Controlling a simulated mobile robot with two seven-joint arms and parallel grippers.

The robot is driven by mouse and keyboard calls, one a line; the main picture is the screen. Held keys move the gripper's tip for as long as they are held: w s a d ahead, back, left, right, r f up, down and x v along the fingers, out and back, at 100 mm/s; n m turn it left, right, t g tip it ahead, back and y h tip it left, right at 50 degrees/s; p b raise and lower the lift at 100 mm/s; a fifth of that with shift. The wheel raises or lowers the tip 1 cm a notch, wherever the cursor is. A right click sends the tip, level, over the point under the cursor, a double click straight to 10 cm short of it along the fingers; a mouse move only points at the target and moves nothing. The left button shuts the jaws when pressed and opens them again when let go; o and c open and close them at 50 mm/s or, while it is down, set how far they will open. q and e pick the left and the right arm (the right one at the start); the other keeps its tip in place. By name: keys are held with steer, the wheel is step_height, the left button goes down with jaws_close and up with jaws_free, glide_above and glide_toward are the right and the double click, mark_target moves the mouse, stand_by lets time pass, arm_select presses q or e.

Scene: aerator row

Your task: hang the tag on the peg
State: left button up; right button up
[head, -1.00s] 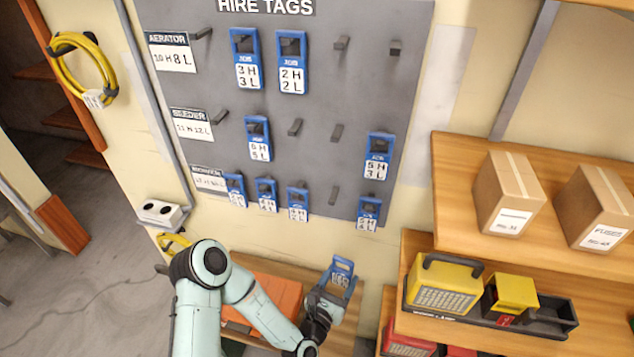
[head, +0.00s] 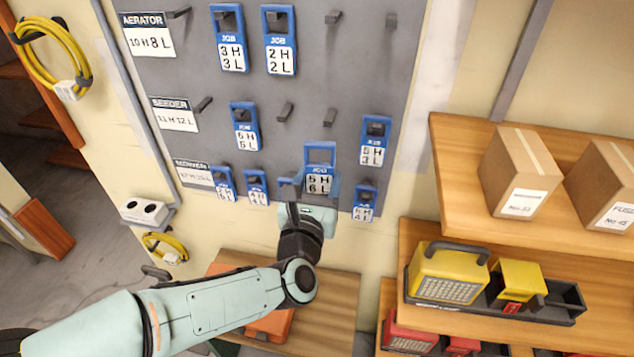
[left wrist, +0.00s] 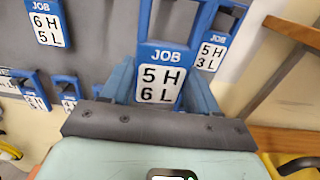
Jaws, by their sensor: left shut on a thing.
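The blue tag (head: 319,184) reads 5 H 6 L and has an open frame at its top. My left gripper (head: 309,190) is shut on its lower part and holds it upright in front of the board's bottom row. In the left wrist view the tag (left wrist: 161,80) stands between the two blue fingers. The grey peg board (head: 230,115) has bare pegs in the top row (head: 333,17) and middle row (head: 285,113). The bottom-row pegs behind the tag and gripper are hidden. I cannot tell whether the tag touches a peg. My right gripper is not in view.
Several other blue tags hang on the board, including one reading 5 H 3 L (head: 374,142) to the right. Row signs such as AERATOR (head: 148,33) line the left. Wooden shelves (head: 455,150) with boxes and yellow lamps stand at right. A low bench (head: 335,290) is below.

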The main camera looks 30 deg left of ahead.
arm_select(q)
steer(key=shift+s+d+r, duration=0.1)
steer(key=shift+s+r, duration=0.2)
steer(key=shift+r, duration=0.2)
steer(key=shift+s+d+r, duration=0.1)
steer(key=shift+s+r, duration=0.15)
steer(key=shift+r, duration=0.2)
steer(key=shift+p+x, duration=3.1)
steer(key=shift+x, duration=2.3)
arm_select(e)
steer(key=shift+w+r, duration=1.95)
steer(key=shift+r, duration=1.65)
arm_select(q)
steer(key=shift+w+a+f+b, duration=0.1)
steer(key=shift+w+f+b, duration=0.15)
steer(key=shift+f+b, duration=0.4)
steer(key=shift+s+f, duration=0.1)
steer(key=shift+w+f+b, duration=0.15)
steer(key=shift+w+b, duration=0.05)
steer(key=shift+b, duration=0.5)
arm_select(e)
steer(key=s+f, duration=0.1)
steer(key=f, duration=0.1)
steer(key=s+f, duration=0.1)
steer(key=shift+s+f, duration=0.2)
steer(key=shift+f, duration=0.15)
